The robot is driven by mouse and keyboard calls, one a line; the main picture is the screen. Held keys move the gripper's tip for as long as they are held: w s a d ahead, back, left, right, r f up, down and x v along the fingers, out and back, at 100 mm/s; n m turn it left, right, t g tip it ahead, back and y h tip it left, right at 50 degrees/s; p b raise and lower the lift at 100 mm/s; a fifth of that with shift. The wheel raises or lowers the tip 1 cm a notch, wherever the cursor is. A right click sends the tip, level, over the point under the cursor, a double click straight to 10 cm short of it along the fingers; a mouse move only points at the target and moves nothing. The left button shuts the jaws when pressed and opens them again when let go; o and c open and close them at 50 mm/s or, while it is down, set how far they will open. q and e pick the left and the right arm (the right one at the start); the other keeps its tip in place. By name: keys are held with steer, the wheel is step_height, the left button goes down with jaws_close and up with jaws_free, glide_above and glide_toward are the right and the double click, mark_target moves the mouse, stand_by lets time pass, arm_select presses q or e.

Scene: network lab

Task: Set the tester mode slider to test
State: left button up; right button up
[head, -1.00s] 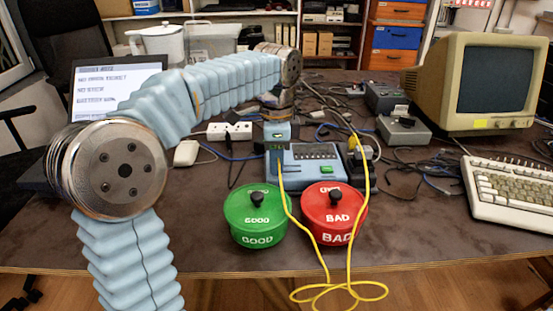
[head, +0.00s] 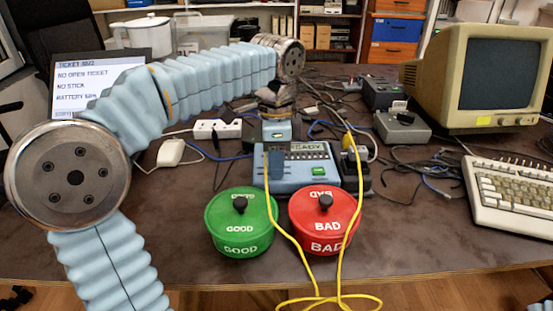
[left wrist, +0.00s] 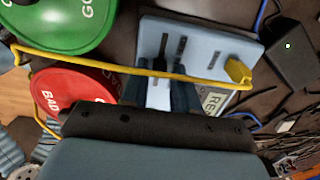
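The blue tester (head: 285,180) stands on the table behind the two lidded pots. My left gripper (head: 277,132) is above the tester's back left part. In the left wrist view the fingers (left wrist: 157,95) stand apart over the tester's face, with nothing visibly held. My right gripper is out of view.
A yellow cable (head: 293,240) loops over the table's front edge and crosses the left wrist view. A green GOOD pot (head: 240,228) and a red BAD pot (head: 325,222) stand in front. A keyboard (head: 510,190), an old monitor (head: 480,85) and tangled cables lie right.

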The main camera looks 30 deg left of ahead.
arm_select(q)
steer(key=shift+o, duration=0.9)
step_height(320, 180, up, 14)
steer(key=p, duration=0.1)
steer(key=shift+f, duration=0.1)
